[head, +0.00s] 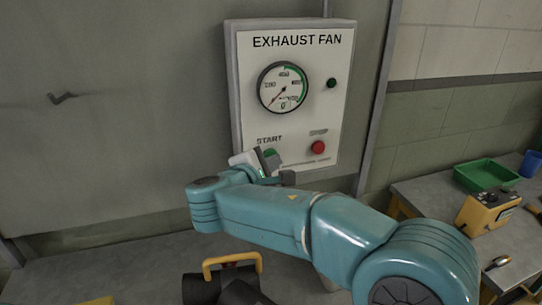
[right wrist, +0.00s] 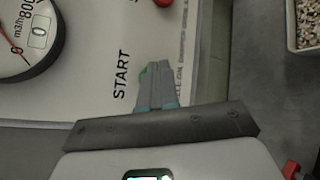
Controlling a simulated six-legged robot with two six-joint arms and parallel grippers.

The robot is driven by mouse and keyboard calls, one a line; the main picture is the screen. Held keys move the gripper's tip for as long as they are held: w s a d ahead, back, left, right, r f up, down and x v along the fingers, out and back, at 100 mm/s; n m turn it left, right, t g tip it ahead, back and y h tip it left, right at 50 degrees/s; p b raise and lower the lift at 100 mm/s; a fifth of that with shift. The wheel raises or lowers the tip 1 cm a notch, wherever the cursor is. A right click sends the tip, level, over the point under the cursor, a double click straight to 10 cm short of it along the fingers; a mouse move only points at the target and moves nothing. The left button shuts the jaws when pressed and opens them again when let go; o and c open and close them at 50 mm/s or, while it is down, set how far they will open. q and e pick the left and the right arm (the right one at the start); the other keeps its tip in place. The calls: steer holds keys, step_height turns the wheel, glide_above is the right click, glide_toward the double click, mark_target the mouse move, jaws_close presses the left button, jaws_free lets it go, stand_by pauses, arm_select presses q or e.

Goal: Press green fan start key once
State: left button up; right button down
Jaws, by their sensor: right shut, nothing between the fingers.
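The white EXHAUST FAN panel (head: 300,60) is on the wall. Its green start key (head: 270,153) shows under the START label, partly hidden by my right gripper (head: 268,163). In the right wrist view, my right gripper (right wrist: 156,70) is shut and empty, its fingertips over the key's place beside the START label. Only a green sliver of the start key (right wrist: 143,74) shows past the fingers. I cannot tell whether the tips touch it. The red stop key (head: 317,147) is to the right. The gauge (head: 283,87) has a red needle pointing lower left.
A small dark green lamp (head: 332,83) is right of the gauge. A bench at the right holds a green tray (head: 486,175), a yellow device (head: 487,211) and a blue cup (head: 531,163). A yellow handle (head: 232,262) shows at the bottom.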

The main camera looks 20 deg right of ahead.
steer(key=shift+w, duration=0.2)
steer(key=shift+s, duration=0.15)
stand_by(0.3)
steer(key=shift+s+b, duration=0.55)
steer(key=shift+s, duration=0.1)
steer(key=s+b, duration=0.3)
steer(key=s, duration=0.2)
steer(key=shift+d, duration=0.1)
